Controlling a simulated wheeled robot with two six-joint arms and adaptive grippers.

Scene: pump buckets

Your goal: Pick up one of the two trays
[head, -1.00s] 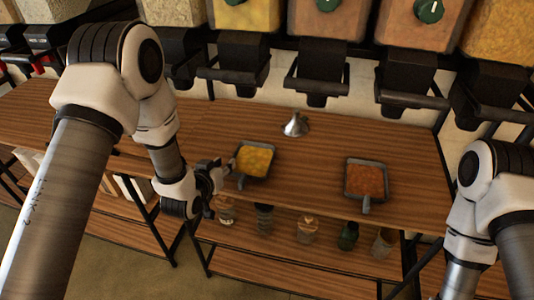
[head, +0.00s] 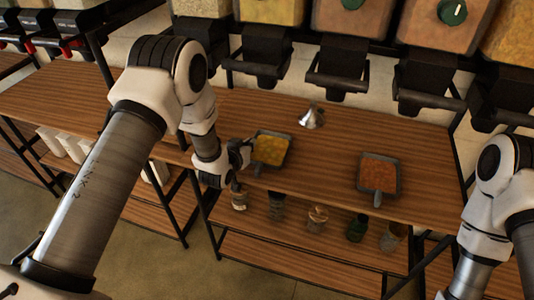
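A dark square tray with yellow contents (head: 271,150) sits on the wooden table, left of centre in the head view. A second dark tray with reddish-brown contents (head: 379,174) sits to its right, its handle pointing towards the front edge. My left gripper (head: 246,156) is at the left front side of the yellow tray, close to its handle. The fingers are small and dark against the tray, so I cannot tell whether they are open, shut or touching it. My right arm shows at the right edge, but its gripper is out of view.
A metal funnel (head: 311,117) stands behind the trays. Dark dispenser spouts (head: 337,70) hang along the back. The tabletop between the two trays is clear.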

